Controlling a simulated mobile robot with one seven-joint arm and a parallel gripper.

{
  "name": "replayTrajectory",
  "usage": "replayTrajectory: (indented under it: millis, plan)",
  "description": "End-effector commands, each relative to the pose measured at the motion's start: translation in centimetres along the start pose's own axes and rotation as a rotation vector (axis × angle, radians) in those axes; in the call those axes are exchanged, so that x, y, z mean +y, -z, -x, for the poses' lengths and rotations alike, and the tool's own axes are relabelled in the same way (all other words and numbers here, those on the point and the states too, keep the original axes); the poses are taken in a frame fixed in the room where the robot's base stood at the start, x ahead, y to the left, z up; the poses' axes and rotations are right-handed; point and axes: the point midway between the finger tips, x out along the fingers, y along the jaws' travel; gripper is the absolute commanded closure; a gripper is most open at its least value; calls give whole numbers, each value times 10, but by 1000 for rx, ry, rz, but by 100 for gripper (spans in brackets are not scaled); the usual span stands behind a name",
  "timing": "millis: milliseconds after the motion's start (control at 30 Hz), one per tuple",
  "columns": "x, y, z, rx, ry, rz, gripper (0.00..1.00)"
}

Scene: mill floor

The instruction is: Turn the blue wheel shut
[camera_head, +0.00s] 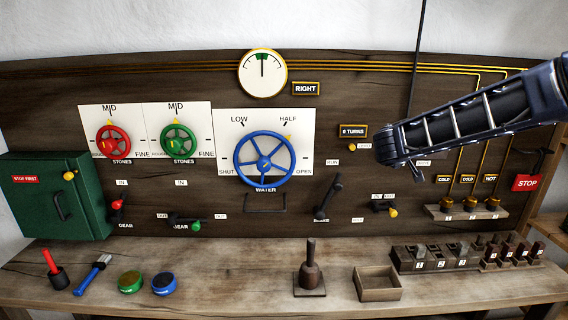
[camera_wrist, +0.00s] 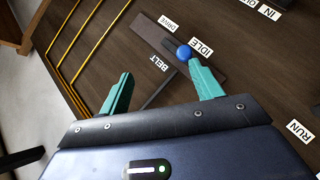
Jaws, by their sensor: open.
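The blue wheel (camera_head: 264,163) is mounted on a white plate (camera_head: 227,132) in the middle of the wooden panel in the head view. The plate reads SHUT at lower left, LOW at upper left, HALF at upper right and OPEN at lower right. A small yellow marker (camera_head: 288,137) shows at the wheel's upper right, near HALF. My gripper (camera_wrist: 160,72) is open and empty in the wrist view, its two teal fingers apart. In the head view my arm comes in from the right and ends right of the wheel, clear of it. The wheel is not in the wrist view.
A blue-knobbed lever (camera_wrist: 184,53) by the IDLE label is close to my fingertips in the wrist view. Red (camera_head: 113,141) and green (camera_head: 178,141) wheels are left of the blue one. A dark lever (camera_head: 329,194) stands at its lower right. A gauge (camera_head: 262,73) hangs above.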

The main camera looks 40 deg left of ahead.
Motion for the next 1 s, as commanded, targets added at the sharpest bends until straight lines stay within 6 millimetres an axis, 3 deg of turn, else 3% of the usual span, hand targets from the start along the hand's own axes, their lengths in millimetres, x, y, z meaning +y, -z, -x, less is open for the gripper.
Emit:
replayTrajectory:
  millis: [33,100,300,400,533,633,733,867,1000]
  plan:
    - [-29,23,13,58,6,18,35]
    - [-63,52,33,142,8,32,35]
    - [-169,125,108,391,36,59,35]
    - [-222,152,154,513,60,66,35]
    - [-278,173,208,645,92,68,35]
    - [-307,182,238,713,113,66,35]
    - [-322,185,255,750,124,66,35]
    - [-328,190,258,765,128,64,35]
    - [-330,200,247,763,129,65,35]
